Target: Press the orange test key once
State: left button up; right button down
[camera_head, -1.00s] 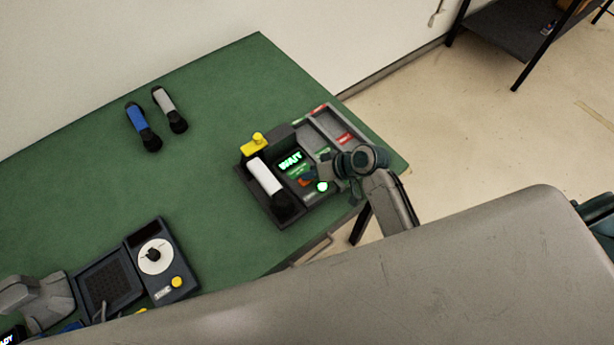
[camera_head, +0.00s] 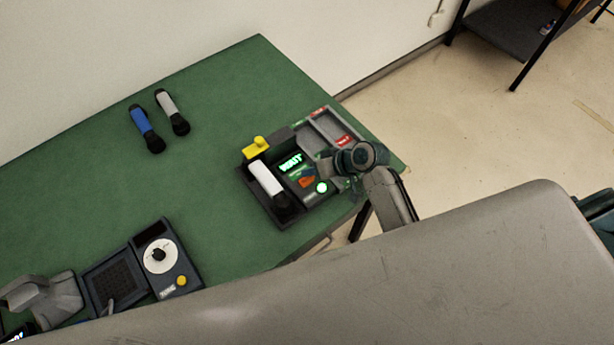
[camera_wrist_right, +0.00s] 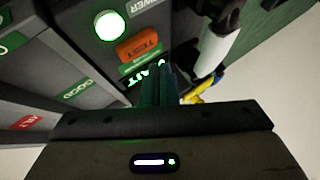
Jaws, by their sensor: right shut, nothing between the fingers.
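The orange test key (camera_head: 306,182) is on the dark phone unit (camera_head: 275,213) at the table's right end. It also shows in the right wrist view (camera_wrist_right: 138,46), labelled TEST, with its face uncovered. Beside it is a round key lit green (camera_head: 321,187), also in the wrist view (camera_wrist_right: 109,26). A small screen (camera_head: 291,163) with green letters, seemingly WAIT, sits behind the key. My right gripper (camera_head: 328,168) is shut and empty, just right of the key in the head view. In the wrist view its fingers (camera_wrist_right: 158,86) appear apart from the key, over the screen side. My left gripper is not in view.
A dial unit (camera_head: 170,268) stands at lower left.

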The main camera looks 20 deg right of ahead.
aim_at(311, 181)
notch_tip(311, 181, up, 4)
jog(key=p, duration=0.3)
jog(key=shift+r, duration=0.15)
dwell(0.6)
